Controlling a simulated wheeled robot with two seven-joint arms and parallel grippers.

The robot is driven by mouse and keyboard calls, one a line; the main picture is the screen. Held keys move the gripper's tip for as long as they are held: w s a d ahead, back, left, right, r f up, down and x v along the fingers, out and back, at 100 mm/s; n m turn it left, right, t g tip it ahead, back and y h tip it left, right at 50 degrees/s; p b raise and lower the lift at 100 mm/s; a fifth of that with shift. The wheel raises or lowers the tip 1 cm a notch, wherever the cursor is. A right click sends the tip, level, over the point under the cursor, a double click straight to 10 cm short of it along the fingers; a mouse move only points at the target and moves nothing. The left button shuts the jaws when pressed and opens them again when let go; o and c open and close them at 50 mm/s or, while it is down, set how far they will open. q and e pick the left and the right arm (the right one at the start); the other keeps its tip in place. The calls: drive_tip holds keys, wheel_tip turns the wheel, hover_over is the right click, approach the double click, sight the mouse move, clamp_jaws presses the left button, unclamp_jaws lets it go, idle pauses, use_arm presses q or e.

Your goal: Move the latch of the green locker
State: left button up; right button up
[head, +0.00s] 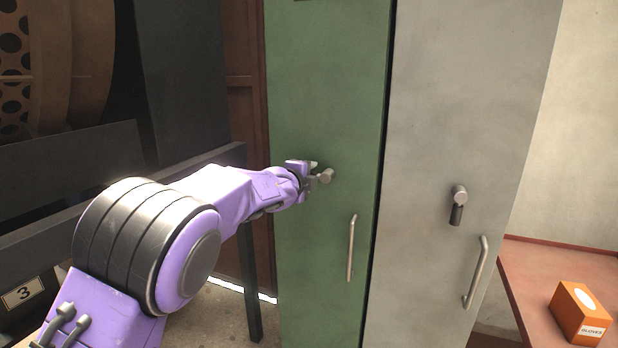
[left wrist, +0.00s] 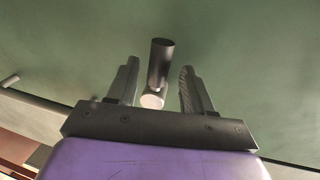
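The green locker (head: 325,95) stands upright with its door shut, in the middle of the head view. Its latch (head: 326,176) is a short grey metal knob and lever on the door, above the vertical handle (head: 351,248). My left gripper (head: 316,172) is at the latch, partly hiding it. In the left wrist view the two fingers (left wrist: 157,88) are apart, one on each side of the latch (left wrist: 160,62), with a gap on both sides. The left gripper is open and holds nothing. My right gripper is in neither view.
A grey locker (head: 470,110) with its own latch (head: 459,200) and handle (head: 476,272) stands to the right. A red table (head: 530,275) at the right bears an orange glove box (head: 580,313). Dark machinery (head: 70,160) with a perforated drum fills the left.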

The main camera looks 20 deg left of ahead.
use_arm(q)
drive_tip(key=shift+s, duration=0.1)
drive_tip(key=s+r+b, duration=0.2)
drive_tip(key=s+b, duration=0.1)
drive_tip(key=s, duration=0.7)
drive_tip(key=shift+a, duration=0.15)
